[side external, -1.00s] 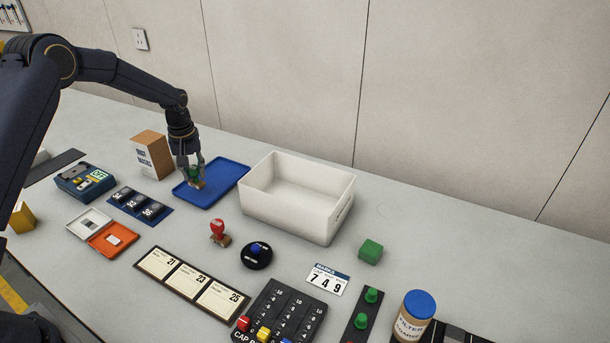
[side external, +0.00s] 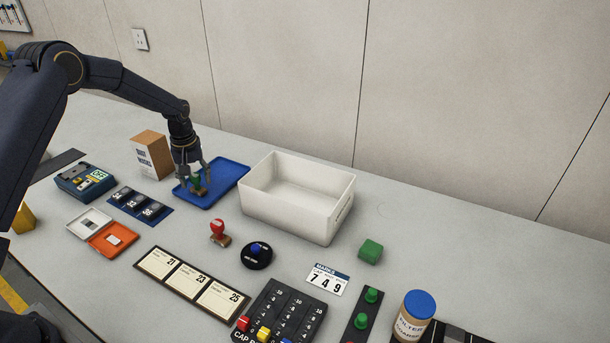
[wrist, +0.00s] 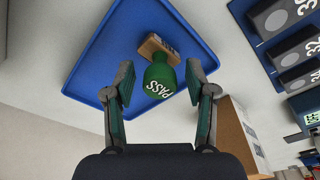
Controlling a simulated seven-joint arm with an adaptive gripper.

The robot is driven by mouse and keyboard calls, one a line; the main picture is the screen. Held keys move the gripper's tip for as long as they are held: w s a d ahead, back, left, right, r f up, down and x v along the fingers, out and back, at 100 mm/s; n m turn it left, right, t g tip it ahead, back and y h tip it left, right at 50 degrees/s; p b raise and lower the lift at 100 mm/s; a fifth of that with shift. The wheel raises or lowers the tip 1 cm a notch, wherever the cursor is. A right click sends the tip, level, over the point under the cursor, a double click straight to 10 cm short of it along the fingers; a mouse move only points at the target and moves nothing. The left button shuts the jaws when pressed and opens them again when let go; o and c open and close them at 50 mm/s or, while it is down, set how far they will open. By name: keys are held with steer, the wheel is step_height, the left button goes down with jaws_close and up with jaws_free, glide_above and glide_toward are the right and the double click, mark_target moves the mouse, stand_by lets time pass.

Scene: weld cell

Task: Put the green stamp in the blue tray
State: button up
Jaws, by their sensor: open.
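In the side external view the stamp (side external: 197,187) stands at the near left part of the blue tray (side external: 226,178), partly hidden by the fingers. My gripper (side external: 195,183) is open around the stamp. In the wrist view my gripper (wrist: 160,88) has a finger on each side of the green handle, with gaps between the fingers and the handle.
A white bin (side external: 297,197) stands just right of the tray. A cardboard box (side external: 152,155) stands behind left. A dark blue rack with numbered blocks (side external: 138,206) lies to the left. A red-handled stamp (side external: 219,232) stands in front.

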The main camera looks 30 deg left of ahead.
mark_target(198, 192)
steer(key=s+d+r+m, duration=0.1)
steer(key=s+d+r, duration=0.15)
steer(key=r, duration=0.45)
steer(key=s+d+r+m+t, duration=0.1)
steer(key=s+d+r, duration=0.15)
steer(key=r, duration=0.45)
steer(key=s+d+r, duration=0.1)
steer(key=s+r, duration=0.2)
steer(key=r, duration=0.5)
steer(key=s+d+m+t, duration=0.1)
steer(key=s+d+m, duration=0.1)
steer(key=s, duration=0.5)
steer(key=s+d+r+m+t, duration=0.1)
steer(key=s+d, duration=0.3)
steer(key=s, duration=0.4)
steer(key=s+d+r+m+t+h, duration=0.1)
steer(key=s+d+m, duration=0.2)
steer(key=s, duration=0.5)
steer(key=shift+r+m+t, duration=0.25)
steer(key=shift+m+t, duration=0.05)
steer(key=shift+m, duration=0.2)
